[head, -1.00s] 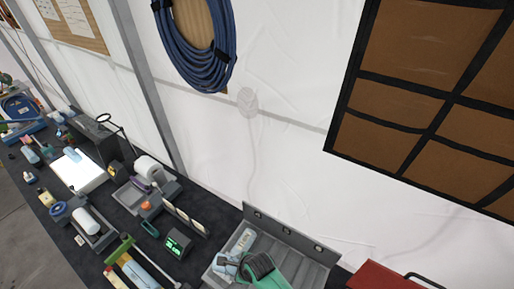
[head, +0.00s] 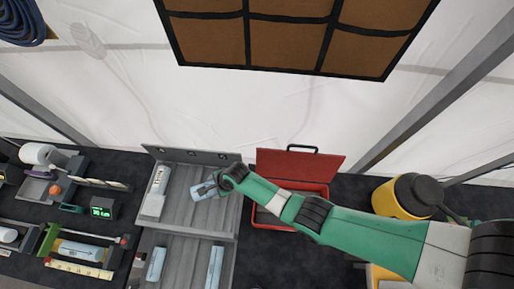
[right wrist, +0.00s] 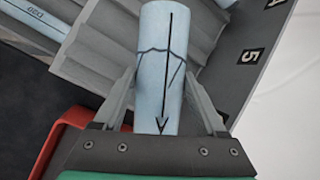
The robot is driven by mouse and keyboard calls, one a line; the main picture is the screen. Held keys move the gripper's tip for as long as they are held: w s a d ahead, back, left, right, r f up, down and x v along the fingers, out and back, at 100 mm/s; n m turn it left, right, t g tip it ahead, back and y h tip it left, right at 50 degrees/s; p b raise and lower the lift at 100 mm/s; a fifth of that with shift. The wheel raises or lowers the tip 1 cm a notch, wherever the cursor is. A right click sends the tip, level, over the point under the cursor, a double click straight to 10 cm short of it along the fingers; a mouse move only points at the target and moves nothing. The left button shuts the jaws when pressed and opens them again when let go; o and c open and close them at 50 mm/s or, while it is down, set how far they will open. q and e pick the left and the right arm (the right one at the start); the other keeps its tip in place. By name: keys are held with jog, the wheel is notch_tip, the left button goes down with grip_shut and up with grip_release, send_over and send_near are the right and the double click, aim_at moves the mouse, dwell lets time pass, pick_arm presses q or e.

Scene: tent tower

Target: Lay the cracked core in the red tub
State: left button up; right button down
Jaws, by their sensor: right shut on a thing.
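The cracked core (right wrist: 162,50) is a pale blue cylinder with dark crack lines and a black arrow along it. My right gripper (right wrist: 165,105) is shut on it, with one finger on each side. In the head view the core (head: 203,190) is over the grey ribbed tray (head: 180,205), held at the end of my green right arm by the right gripper (head: 217,183). The red tub (head: 293,163) has its lid up and stands just right of the tray, partly hidden behind my arm. A red edge also shows in the right wrist view (right wrist: 62,135). My left gripper is not in view.
A yellow canister with a black top (head: 398,200) stands right of the tub. Tools and a digital display (head: 102,208) fill the left bench.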

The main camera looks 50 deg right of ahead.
jog(key=s+d+f+m+t+h, duration=0.15)
jog(key=s+d+f, duration=0.35)
jog(key=s+d, duration=0.8)
jog(key=s+d+f+m+h, duration=0.1)
jog(key=s+d, duration=0.1)
jog(key=s, duration=0.4)
jog(key=s+d+f+m+h, duration=0.1)
jog(key=s+d+f+m, duration=0.1)
jog(key=s, duration=0.5)
jog(key=shift+s, duration=0.25)
jog(key=shift+r+m, duration=0.1)
jog(key=shift+m, duration=0.15)
notch_tip(320, 180, down, 8)
jog(key=b, duration=0.6)
jog(key=shift+r, duration=0.25)
jog(key=shift+f, duration=0.4)
jog(key=shift+s+f+b, duration=0.15)
jog(key=shift+f+b, duration=0.05)
jog(key=shift+b, duration=0.15)
